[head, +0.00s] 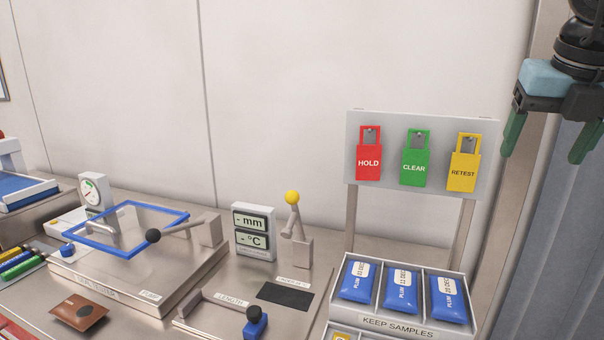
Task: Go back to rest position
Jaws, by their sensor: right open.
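My right gripper (551,140) is at the top right of the head view. It points down with its two green fingers spread apart and nothing between them. It hangs in the air to the right of the tag board, apart from everything on the bench. My left gripper is not in view.
A board (418,122) holds red, green and yellow tags. Below it, a KEEP SAMPLES tray (462,334) holds blue packets. A blue-framed vacuum station (160,290), a display (253,232) and a yellow-knobbed lever (292,197) stand left. A brown pouch (79,312) lies at front left.

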